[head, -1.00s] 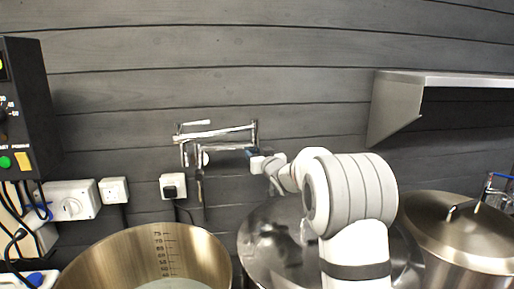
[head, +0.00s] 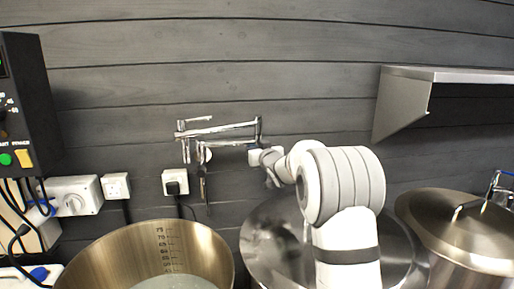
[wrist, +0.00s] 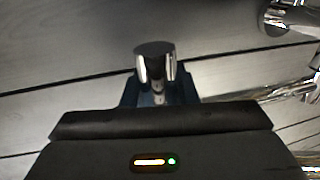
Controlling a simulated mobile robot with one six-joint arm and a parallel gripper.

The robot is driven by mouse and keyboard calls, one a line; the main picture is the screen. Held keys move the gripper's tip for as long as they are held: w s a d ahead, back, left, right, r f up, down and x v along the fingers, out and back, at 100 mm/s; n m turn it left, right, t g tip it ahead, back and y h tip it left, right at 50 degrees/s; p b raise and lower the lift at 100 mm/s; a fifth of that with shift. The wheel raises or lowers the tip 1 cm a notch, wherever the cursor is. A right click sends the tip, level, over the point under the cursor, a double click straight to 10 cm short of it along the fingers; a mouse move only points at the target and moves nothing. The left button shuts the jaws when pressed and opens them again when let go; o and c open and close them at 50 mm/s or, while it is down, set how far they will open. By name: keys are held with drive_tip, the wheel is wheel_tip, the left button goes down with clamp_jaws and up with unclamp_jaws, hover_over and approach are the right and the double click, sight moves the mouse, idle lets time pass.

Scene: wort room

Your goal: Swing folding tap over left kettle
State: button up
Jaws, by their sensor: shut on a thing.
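The folding tap (head: 222,132) is a chrome, jointed pipe on the dark plank wall. Its upper arm runs left to right, and a lower pipe runs back left beneath it. My gripper (head: 256,155) is at the right end of the folded pipes, partly hidden by my arm. In the wrist view my gripper (wrist: 158,92) is shut on a rounded chrome end of the tap (wrist: 155,60) between its dark blue fingers. The left kettle (head: 85,262) is open, with level marks inside and pale liquid at the bottom. The tap is above and behind its right side.
A shiny kettle (head: 262,240) stands behind my arm. A lidded kettle (head: 460,225) is at the right, below a steel shelf (head: 440,76). A control box (head: 30,105) with cables hangs at the left. Wall sockets (head: 175,182) sit below the tap.

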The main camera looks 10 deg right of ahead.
clamp_jaws()
drive_tip(key=shift+f+b, duration=0.1)
drive_tip(key=shift+b, duration=0.3)
drive_tip(key=s+h+b, duration=0.1)
drive_tip(key=b, duration=0.2)
drive_tip(key=s+m+b, duration=0.1)
drive_tip(key=b, duration=0.2)
drive_tip(key=shift+s+f+h, duration=0.1)
drive_tip(key=shift+f+h, duration=0.25)
drive_tip(key=shift+h, duration=0.05)
drive_tip(key=shift+s+b, duration=0.35)
drive_tip(key=shift+b, duration=0.4)
drive_tip(key=s+a+b, duration=0.2)
drive_tip(key=s+b, duration=0.6)
drive_tip(key=shift+a+r, duration=0.15)
drive_tip(key=shift+a, duration=0.05)
drive_tip(key=shift+s, duration=0.1)
